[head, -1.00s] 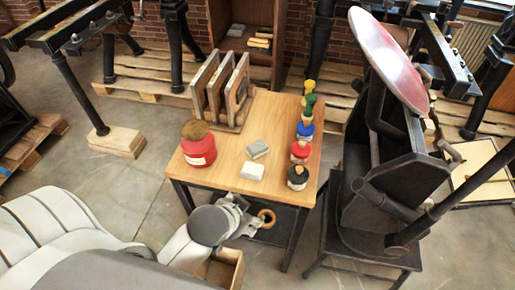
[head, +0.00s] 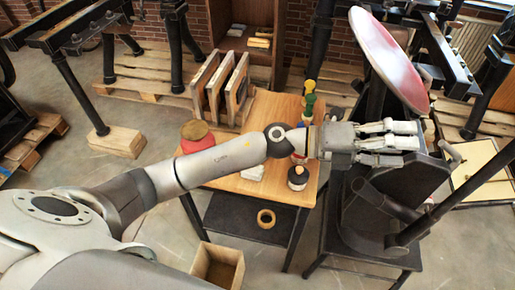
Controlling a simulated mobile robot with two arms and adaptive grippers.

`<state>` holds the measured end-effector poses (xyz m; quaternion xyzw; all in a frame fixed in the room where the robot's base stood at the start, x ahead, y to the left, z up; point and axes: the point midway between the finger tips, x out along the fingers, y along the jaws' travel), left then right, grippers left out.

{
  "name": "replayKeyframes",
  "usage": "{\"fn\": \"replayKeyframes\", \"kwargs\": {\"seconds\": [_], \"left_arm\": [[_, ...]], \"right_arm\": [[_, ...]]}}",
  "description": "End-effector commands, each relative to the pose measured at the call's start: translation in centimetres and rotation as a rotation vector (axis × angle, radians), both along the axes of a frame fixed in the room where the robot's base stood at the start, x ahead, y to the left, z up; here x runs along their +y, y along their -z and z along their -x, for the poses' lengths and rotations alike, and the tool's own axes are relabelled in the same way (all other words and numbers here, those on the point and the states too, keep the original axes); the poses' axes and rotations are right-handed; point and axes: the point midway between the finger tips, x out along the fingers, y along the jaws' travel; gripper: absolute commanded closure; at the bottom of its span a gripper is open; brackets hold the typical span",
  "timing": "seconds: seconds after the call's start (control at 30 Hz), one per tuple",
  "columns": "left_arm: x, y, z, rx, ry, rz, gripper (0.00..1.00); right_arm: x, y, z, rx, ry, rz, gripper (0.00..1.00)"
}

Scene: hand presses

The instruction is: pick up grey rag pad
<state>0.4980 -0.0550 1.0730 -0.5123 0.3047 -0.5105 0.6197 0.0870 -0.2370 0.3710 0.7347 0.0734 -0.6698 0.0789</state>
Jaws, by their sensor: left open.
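My left gripper (head: 416,136) reaches over the table from the left and is open, its fingers pointing right in front of the black press (head: 375,185). I see nothing between the fingers. The grey pad on the table top is hidden behind my left arm now; it showed there in the earlier head view. A whitish pad (head: 252,173) beside that spot shows partly below the arm. The gripper is well to the right of both pads' places. My right gripper is not in view.
A tape roll (head: 266,218) lies on the lower shelf. A wooden box (head: 215,268) stands in front. The press's round disc (head: 390,60) rises at right.

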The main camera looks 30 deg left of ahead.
Motion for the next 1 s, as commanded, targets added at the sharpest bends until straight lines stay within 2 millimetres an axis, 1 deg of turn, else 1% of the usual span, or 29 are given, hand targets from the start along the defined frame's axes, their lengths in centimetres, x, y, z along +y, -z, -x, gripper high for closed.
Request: {"fn": "replayKeyframes", "kwargs": {"seconds": [0.03,0.07,0.1,0.17,0.2,0.27,0.3,0.33,0.37,0.4,0.47,0.5,0.6,0.63,0.7,0.8,0.87,1.0], "left_arm": [[-0.1,1.6,0.1,-0.064,0.066,-0.133,0.34],[0.0,2.8,0.2,-0.095,0.107,-0.213,0.34],[0.6,4.6,0.3,-0.131,0.158,-0.324,0.34],[2.0,7.2,0.0,-0.171,0.227,-0.495,0.34],[3.5,8.9,-0.4,-0.191,0.266,-0.614,0.34],[6.5,11.2,-1.2,-0.205,0.316,-0.794,0.34],[8.9,12.4,-2.0,-0.204,0.342,-0.914,0.34],[10.8,13.2,-2.5,-0.198,0.359,-1.003,0.34],[12.9,13.8,-3.1,-0.189,0.372,-1.088,0.34],[15.7,14.4,-3.8,-0.168,0.386,-1.196,0.34],[19.7,14.7,-4.7,-0.130,0.396,-1.342,0.34],[22.2,14.6,-5.1,-0.101,0.401,-1.426,0.34],[27.3,14.0,-5.8,-0.029,0.400,-1.590,0.34],[28.5,13.8,-5.9,-0.010,0.399,-1.626,0.34],[30.5,13.3,-6.0,0.025,0.396,-1.687,0.34],[32.0,13.5,-6.0,0.057,0.395,-1.730,0.34],[32.2,14.2,-6.0,0.064,0.398,-1.737,0.34],[32.2,16.5,-5.9,0.062,0.398,-1.736,0.34]], "right_arm": [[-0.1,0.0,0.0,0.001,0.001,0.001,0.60],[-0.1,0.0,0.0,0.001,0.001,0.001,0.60],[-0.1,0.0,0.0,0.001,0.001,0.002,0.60],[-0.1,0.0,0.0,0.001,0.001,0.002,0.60],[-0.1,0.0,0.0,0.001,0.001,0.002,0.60],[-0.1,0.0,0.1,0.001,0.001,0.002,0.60],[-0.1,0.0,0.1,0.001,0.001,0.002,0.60],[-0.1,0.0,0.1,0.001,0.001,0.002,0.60],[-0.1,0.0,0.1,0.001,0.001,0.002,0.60],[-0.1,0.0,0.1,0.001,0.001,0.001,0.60],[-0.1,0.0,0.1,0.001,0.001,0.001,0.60],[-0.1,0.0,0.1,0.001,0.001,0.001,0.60],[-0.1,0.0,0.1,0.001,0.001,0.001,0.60],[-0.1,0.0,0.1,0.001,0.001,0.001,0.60],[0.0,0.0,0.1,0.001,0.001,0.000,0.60],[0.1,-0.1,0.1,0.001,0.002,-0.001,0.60],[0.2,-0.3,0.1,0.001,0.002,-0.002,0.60],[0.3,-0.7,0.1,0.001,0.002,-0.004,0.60]]}}
